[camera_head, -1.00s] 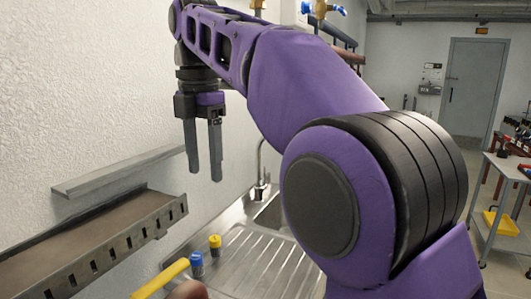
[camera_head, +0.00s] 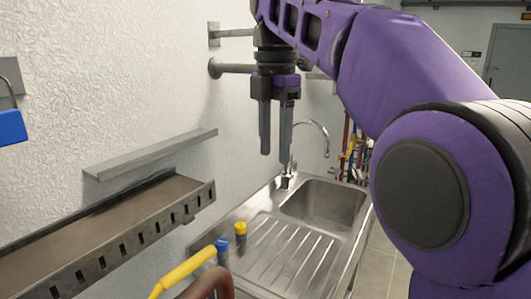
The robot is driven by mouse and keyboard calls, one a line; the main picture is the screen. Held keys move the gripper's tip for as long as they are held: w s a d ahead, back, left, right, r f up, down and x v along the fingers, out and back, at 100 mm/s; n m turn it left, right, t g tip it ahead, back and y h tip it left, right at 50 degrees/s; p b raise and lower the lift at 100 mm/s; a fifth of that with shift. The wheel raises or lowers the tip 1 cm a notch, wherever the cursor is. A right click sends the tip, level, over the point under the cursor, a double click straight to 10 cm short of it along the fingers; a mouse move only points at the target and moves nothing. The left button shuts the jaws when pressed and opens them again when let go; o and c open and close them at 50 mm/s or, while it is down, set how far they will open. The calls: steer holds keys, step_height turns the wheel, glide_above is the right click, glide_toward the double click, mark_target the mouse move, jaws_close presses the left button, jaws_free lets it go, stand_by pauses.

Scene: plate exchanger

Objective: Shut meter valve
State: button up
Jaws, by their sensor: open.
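A yellow lever-like handle (camera_head: 184,271) rises into the bottom edge of the picture, beside a curved red-brown pipe (camera_head: 208,283). Its lower part is cut off, and I cannot tell whether it belongs to the meter valve. No meter is recognisable in view. My gripper (camera_head: 274,157) hangs fingers down in the upper middle, in front of the wall and the sink's tap. Its two fingers are apart with nothing between them. It appears well above and to the right of the yellow handle, touching nothing that I can see.
A slotted metal tray (camera_head: 130,235) and a narrow ledge (camera_head: 150,155) run along the left wall. A blue padlock (camera_head: 12,127) hangs far left.

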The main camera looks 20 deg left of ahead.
steer(key=shift+a+f, duration=0.1)
steer(key=c, duration=0.5)
steer(key=s+a+f+m, duration=0.1)
steer(key=s+a+m, duration=0.1)
steer(key=s+a+f+m+y+b, duration=0.1)
steer(key=s+a+f+m, duration=0.1)
steer(key=a+m, duration=0.1)
steer(key=s+a+f+m, duration=0.1)
steer(key=s+a+m, duration=0.1)
steer(key=shift+a+f+m+t+y+b, duration=0.15)
steer(key=shift+m+t+y+b, duration=0.15)
steer(key=shift+m+y+b, duration=0.1)
jaws_close()
steer(key=m+y+b, duration=0.1)
steer(key=m+y, duration=0.1)
steer(key=m, duration=0.5)
glide_above(179, 275)
steer(key=w+a, duration=0.3)
steer(key=w, duration=0.1)
step_height(179, 275, down, 3)
steer(key=s+b+x, duration=0.1)
steer(key=b+x, duration=0.1)
steer(key=x, duration=0.8)
steer(key=shift+m, duration=0.3)
steer(key=shift+w+d+f, duration=0.1)
steer(key=shift+d, duration=0.9)
steer(key=shift+w+d+f, duration=0.1)
steer(key=shift+d, duration=0.95)
